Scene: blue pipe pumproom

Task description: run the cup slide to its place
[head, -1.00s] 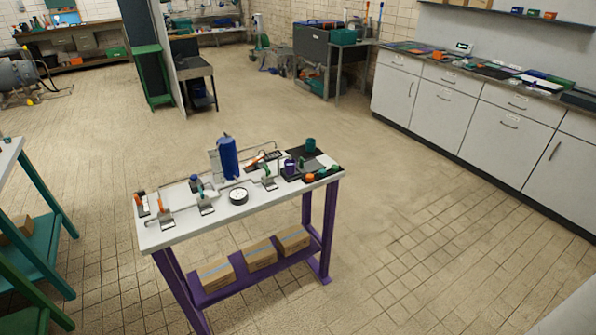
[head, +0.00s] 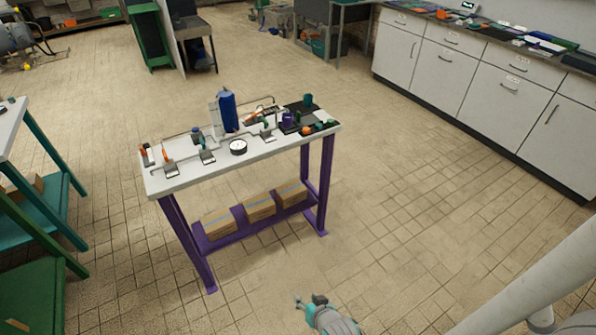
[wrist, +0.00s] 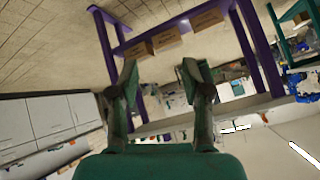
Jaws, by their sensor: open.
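A narrow white-topped table (head: 215,172) with purple legs stands in mid-floor in the head view. Small items, a blue cylinder (head: 228,111) and a round gauge (head: 238,147) are on it. At its right end is a dark mat with small cups, including a green one (head: 308,100) and a purple one (head: 288,119). I cannot tell which part is the cup slide. My gripper (head: 309,301) is low in front of the table, apart from it. In the wrist view my gripper (wrist: 160,72) is open and empty, with the table's purple frame (wrist: 104,45) beyond it.
Cardboard boxes (head: 259,206) sit on the table's purple lower shelf. A teal-legged bench (head: 60,150) and a green stand (head: 32,290) are at the left. White cabinets (head: 480,85) line the right wall. Open tiled floor lies right of the table.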

